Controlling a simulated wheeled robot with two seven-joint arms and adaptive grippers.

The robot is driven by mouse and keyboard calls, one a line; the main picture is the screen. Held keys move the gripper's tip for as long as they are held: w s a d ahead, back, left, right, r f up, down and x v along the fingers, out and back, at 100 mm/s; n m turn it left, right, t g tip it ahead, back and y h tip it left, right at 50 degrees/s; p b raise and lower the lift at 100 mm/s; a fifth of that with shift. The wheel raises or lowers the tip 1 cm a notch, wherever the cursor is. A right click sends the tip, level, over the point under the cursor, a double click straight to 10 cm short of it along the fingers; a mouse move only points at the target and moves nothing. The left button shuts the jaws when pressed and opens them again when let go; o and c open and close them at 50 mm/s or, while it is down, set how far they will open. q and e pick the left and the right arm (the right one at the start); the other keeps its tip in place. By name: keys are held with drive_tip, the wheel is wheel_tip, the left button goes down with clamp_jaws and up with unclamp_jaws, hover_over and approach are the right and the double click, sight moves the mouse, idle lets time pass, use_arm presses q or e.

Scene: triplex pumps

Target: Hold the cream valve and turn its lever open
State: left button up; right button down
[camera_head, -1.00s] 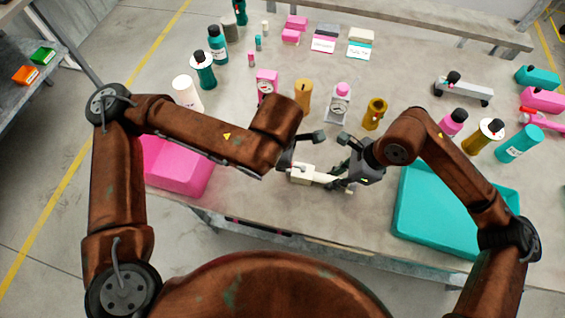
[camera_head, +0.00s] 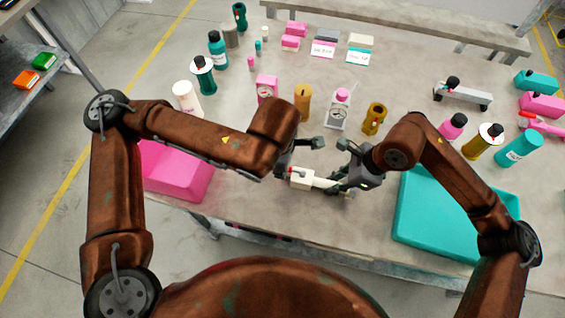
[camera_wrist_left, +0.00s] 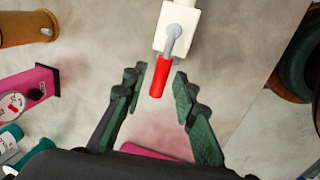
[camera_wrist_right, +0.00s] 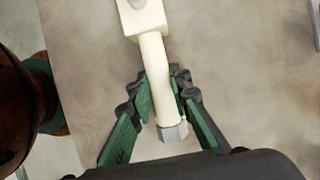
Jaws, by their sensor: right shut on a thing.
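The cream valve (camera_head: 302,180) is a pale block with a pipe, held low over the near part of the table. My right gripper (camera_wrist_right: 161,88) is shut on its pipe (camera_wrist_right: 153,58), just above the grey hexagonal end (camera_wrist_right: 173,132). The lever (camera_wrist_left: 172,40) is grey with a red handle (camera_wrist_left: 160,76). It extends from the block (camera_wrist_left: 178,22) toward my left gripper (camera_wrist_left: 157,84). That gripper is open, with its fingers on either side of the red handle and gaps showing. In the head view my left gripper (camera_head: 302,158) is left of the valve.
A pink bin (camera_head: 175,172) stands left and a teal tray (camera_head: 405,215) stands right. Behind the valve are a tan cylinder (camera_head: 303,96), a pink-capped gauge unit (camera_head: 338,112) and a brass-coloured part (camera_head: 374,118). The table's front edge is close below.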

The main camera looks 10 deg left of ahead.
use_arm(q)
drive_tip(key=r, duration=0.4)
drive_tip(key=s+r, duration=0.1)
drive_tip(key=r, duration=0.3)
drive_tip(key=s+r, duration=0.1)
drive_tip(key=r, duration=0.2)
drive_tip(key=shift+s+r, duration=0.15)
drive_tip(key=shift+r, duration=0.25)
use_arm(e)
drive_tip(key=c, duration=1.7)
unclamp_jaws()
